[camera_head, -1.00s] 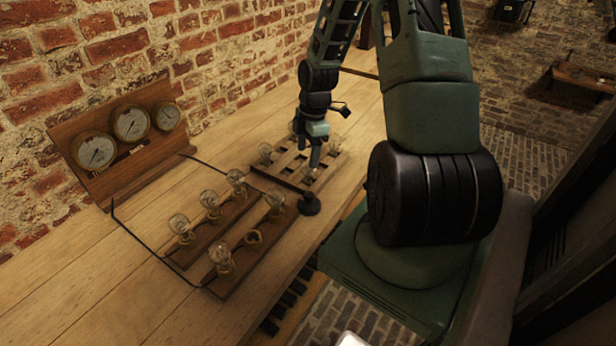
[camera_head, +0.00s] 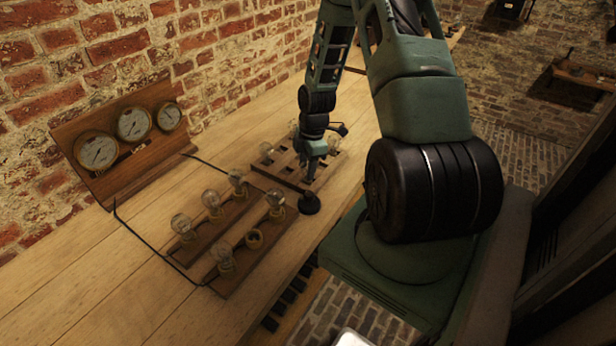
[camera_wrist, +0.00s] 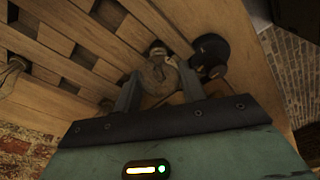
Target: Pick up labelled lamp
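A glass lamp (camera_wrist: 161,75) shows in the wrist view, at the end of the slotted wooden rack beside a round black knob (camera_wrist: 210,52). No label can be made out on it. My gripper (camera_wrist: 160,82) is open, with one finger on each side of the lamp; I cannot tell whether either finger touches the glass. In the head view my gripper (camera_head: 309,176) points down at the near edge of the rack (camera_head: 286,172), and the lamp there is hidden behind it. Other lamps stand in the rack, one at its left end (camera_head: 266,149).
Two wooden strips nearer the camera hold several bulbs (camera_head: 212,199) and one empty-looking ring socket (camera_head: 254,239). A black cable (camera_head: 148,247) runs around them. A three-dial gauge board (camera_head: 90,178) leans by the brick wall. The black knob (camera_head: 309,205) stands close to my gripper.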

